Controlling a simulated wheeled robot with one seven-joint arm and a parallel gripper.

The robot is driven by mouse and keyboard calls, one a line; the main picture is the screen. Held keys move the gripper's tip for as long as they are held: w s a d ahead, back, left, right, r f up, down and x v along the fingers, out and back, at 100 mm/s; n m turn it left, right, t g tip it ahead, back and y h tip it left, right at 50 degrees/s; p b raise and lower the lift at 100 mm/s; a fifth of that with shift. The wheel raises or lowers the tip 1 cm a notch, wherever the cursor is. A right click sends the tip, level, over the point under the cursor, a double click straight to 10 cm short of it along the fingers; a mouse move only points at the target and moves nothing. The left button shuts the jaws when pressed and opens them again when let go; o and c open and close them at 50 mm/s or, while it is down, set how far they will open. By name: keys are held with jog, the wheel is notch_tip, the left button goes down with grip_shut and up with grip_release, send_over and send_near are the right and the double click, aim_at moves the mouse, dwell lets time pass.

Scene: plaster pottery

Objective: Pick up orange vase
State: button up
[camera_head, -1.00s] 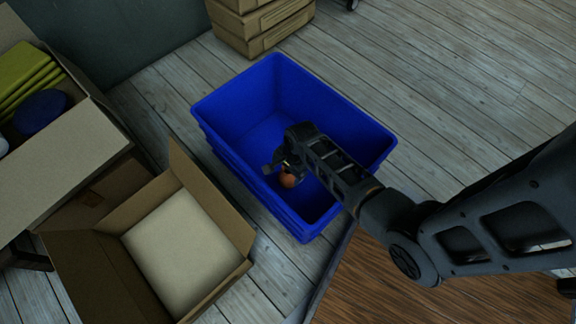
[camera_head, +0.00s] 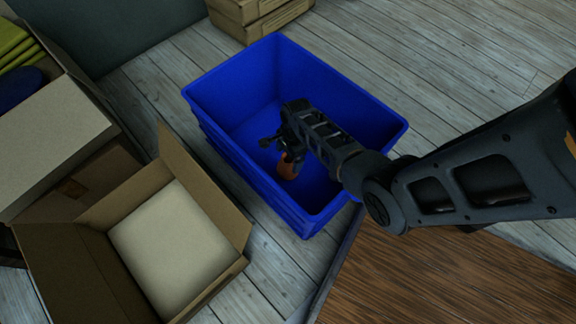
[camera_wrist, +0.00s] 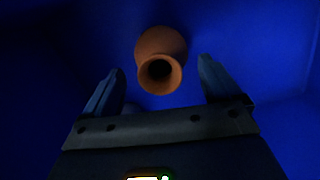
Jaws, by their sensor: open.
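The orange vase (camera_head: 286,168) is inside the blue bin (camera_head: 352,105), near its front left wall. In the wrist view the orange vase (camera_wrist: 161,50) shows its round body and dark mouth, with the mouth facing toward my gripper. My gripper (camera_head: 281,146) is down inside the bin, partly covering the vase in the head view. In the wrist view my gripper (camera_wrist: 158,85) is open, with one finger on each side of the vase's mouth. The fingers look apart from the vase, with blue showing on both sides.
An open cardboard box (camera_head: 172,243) with a pale bottom stands left of the bin. Another box (camera_head: 50,130) holds green and blue things. Stacked cartons (camera_head: 262,20) stand behind the bin. A brown wooden surface (camera_head: 420,280) is at the front right. Grey floor lies open at right.

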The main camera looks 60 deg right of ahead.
notch_tip(320, 180, down, 3)
jog(key=shift+w+r+b, duration=0.1)
jog(key=shift+r+b, duration=0.1)
jog(key=shift+b, duration=0.35)
jog(key=shift+a, duration=0.1)
jog(key=shift+r, duration=0.1)
jog(key=c, duration=1.6)
jog(key=shift+c, duration=0.5)
jog(key=shift+r, duration=0.1)
